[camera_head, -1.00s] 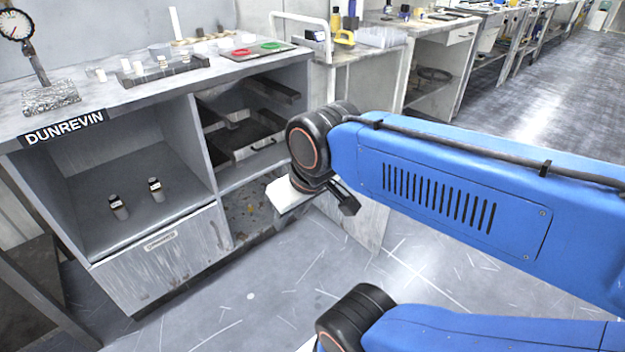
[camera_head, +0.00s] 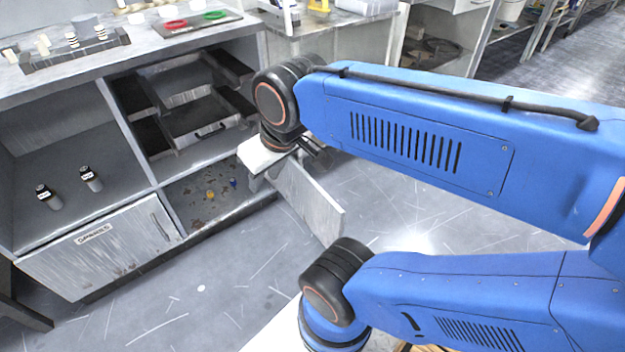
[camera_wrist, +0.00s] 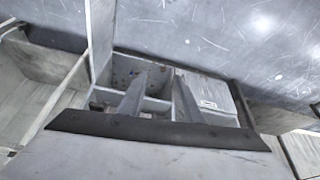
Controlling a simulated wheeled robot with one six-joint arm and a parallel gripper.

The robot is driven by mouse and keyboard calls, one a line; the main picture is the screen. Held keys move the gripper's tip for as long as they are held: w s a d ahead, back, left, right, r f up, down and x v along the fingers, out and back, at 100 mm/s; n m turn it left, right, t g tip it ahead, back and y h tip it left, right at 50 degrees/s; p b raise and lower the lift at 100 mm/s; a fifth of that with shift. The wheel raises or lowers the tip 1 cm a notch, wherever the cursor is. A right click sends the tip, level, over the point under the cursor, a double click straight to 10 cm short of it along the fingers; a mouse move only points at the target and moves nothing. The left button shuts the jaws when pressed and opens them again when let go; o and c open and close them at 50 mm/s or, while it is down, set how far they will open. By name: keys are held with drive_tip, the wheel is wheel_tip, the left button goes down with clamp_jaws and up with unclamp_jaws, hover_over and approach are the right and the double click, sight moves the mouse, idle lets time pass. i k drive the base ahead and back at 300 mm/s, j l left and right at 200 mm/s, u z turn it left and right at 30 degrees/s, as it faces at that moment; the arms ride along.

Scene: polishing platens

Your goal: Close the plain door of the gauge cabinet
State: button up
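The gauge cabinet (camera_head: 150,190) stands at left, with its top, open bays and lower compartments in view. Its plain door (camera_head: 312,207) is open and sticks out from the lower right compartment over the floor. In the wrist view the plain door (camera_wrist: 101,35) is seen nearly edge-on, left of the fingers. My gripper (camera_head: 312,150) is above the inner end of the plain door, which it partly hides in the head view. In the wrist view my gripper (camera_wrist: 160,95) has its two fingers apart with nothing between them. Contact with the door cannot be told.
The labelled door (camera_head: 105,245) at lower left is shut. The open compartment (camera_head: 212,193) holds small bits. Two small dark-capped bottles (camera_head: 90,178) stand in the left bay. A drawer (camera_head: 205,125) is in the upper right bay. Clear floor (camera_head: 220,300) lies in front.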

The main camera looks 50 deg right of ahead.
sight(323, 216)
drive_tip(key=l+u, duration=0.1)
drive_tip(key=l, duration=0.3)
drive_tip(key=k+l+u, duration=0.1)
drive_tip(key=l, duration=0.75)
drive_tip(key=k+l+u, duration=0.15)
drive_tip(key=l, duration=0.25)
drive_tip(key=l+u, duration=0.1)
drive_tip(key=l, duration=0.3)
drive_tip(key=k+l+u, duration=0.1)
drive_tip(key=l, duration=0.3)
drive_tip(key=k+l+u, duration=0.1)
drive_tip(key=l, duration=0.25)
drive_tip(key=k+l, duration=0.2)
drive_tip(key=l, duration=0.2)
drive_tip(key=k+u, duration=0.15)
drive_tip(key=k, duration=0.2)
drive_tip(key=k+j+u, duration=0.1)
drive_tip(key=k, duration=0.25)
